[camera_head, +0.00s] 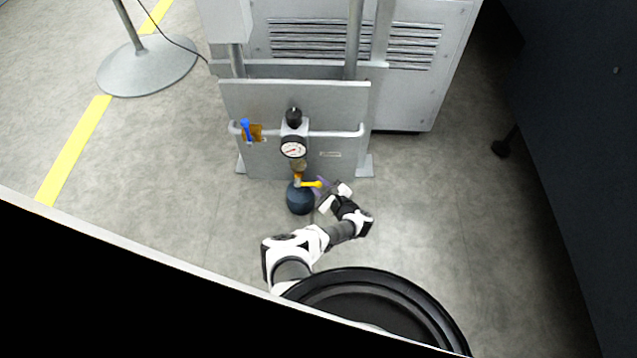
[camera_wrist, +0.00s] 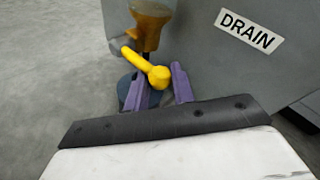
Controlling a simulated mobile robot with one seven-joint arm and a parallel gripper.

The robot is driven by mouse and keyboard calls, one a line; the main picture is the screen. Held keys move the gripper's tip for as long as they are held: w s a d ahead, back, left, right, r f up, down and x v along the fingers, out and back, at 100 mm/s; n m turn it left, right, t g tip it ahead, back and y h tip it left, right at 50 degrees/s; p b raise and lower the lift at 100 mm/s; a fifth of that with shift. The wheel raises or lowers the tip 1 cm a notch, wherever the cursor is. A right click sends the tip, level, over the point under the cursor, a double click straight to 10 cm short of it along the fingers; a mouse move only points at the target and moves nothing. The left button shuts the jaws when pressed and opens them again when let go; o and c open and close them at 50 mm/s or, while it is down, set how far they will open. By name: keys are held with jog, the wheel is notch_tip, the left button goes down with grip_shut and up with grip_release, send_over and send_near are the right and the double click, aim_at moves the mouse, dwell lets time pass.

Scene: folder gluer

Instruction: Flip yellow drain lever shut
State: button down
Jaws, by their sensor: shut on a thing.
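The yellow drain lever (camera_head: 312,184) sticks out to the right below the amber bowl under the gauge, above a dark round vessel (camera_head: 300,201). In the wrist view the lever (camera_wrist: 142,63) runs from upper left to a round knob at lower right. My gripper (camera_head: 325,187) is at the lever's right end. In the wrist view the purple fingers of my gripper (camera_wrist: 160,84) stand on both sides of the knob, shut on it. The fingertips are partly hidden behind the knob. The amber bowl (camera_wrist: 151,25) is just behind the lever.
A grey panel (camera_head: 345,103) with a rail carries the round gauge (camera_head: 293,148) and a blue-handled valve (camera_head: 246,130). A DRAIN label (camera_wrist: 249,31) is on the panel right of the bowl. The floor right of my gripper is clear.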

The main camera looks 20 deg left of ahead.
jog(key=shift+s+a+r, duration=0.1)
jog(key=shift+a+r, duration=0.1)
jog(key=shift+a, duration=0.15)
jog(key=c, duration=1.2)
grip_release()
jog(key=shift+r, duration=0.1)
jog(key=shift+d, duration=0.15)
jog(key=shift+s+d, duration=0.15)
jog(key=shift+d, duration=0.05)
jog(key=p+v, duration=0.5)
jog(key=v, duration=0.8)
jog(key=shift+d, duration=0.1)
